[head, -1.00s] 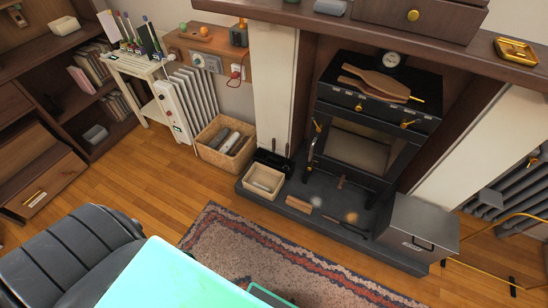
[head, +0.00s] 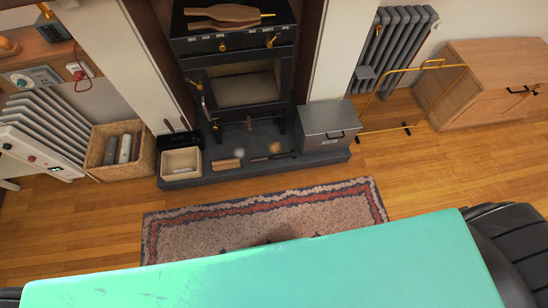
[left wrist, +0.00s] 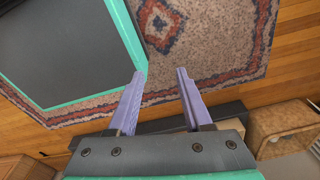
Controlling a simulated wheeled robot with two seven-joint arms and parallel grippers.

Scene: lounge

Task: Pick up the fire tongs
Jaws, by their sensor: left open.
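I cannot single out the fire tongs for sure. In the head view, a long dark tool (head: 276,156) lies on the dark stone hearth (head: 330,158) in front of the black stove (head: 235,75). Slim dark handles (head: 184,123) stand up from a black holder (head: 180,140) left of the stove; which tools they belong to is too small to tell. My left gripper (left wrist: 160,76) shows only in the left wrist view. Its two fingers are apart with nothing between them, above the floor and the patterned rug (left wrist: 230,45). My right gripper is in neither current view.
A cream tray (head: 181,161), a brown block (head: 228,164) and a grey metal box (head: 328,128) sit on the hearth. A wicker basket (head: 107,171) stands left of it. A yellow frame (head: 412,72) stands at right. The rug (head: 235,225) lies before the hearth.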

